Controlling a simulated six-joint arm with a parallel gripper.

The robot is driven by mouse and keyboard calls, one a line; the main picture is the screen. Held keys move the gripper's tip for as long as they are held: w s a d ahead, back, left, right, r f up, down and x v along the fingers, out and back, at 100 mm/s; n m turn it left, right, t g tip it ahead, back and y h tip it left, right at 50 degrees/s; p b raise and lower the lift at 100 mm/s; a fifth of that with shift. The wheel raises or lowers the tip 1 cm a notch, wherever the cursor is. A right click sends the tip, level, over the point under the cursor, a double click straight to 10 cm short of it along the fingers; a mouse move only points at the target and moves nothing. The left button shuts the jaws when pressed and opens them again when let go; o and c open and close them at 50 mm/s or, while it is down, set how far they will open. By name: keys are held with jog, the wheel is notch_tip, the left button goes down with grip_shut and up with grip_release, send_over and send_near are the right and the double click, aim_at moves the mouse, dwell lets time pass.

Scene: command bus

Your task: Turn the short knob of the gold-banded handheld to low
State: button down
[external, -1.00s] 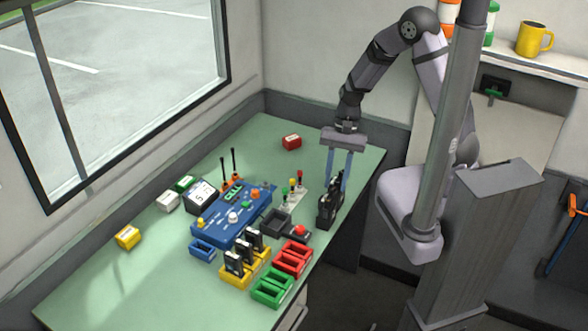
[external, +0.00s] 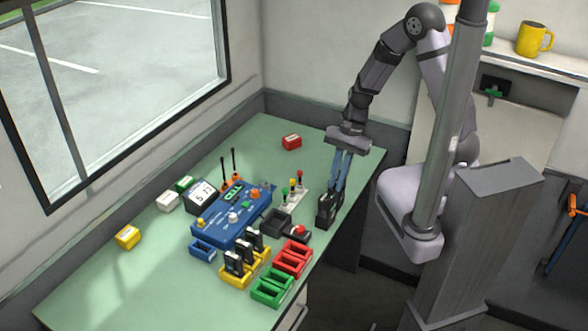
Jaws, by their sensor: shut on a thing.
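My gripper (external: 337,188) points down at the right side of the green table, its two blue-grey fingers leaning down to the left. The fingertips are close together at the top of a black upright unit (external: 327,212) near the table's right edge. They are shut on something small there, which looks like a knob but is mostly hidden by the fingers. Black handhelds (external: 235,262) also stand in the yellow holder (external: 229,280). Gold bands and knob settings are too small to make out.
A blue console (external: 215,238) fills the middle of the table. Red (external: 292,258) and green (external: 272,288) holders stand at the front. A black tray (external: 274,222) and a panel of small coloured levers (external: 294,196) lie left of my gripper. The far left of the table is mostly clear.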

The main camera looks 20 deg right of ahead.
dwell(0.8)
jog(key=c, duration=1.8)
grip_release()
jog(key=v, duration=0.7)
jog(key=shift+r+b, duration=0.2)
jog(key=shift+b, duration=0.15)
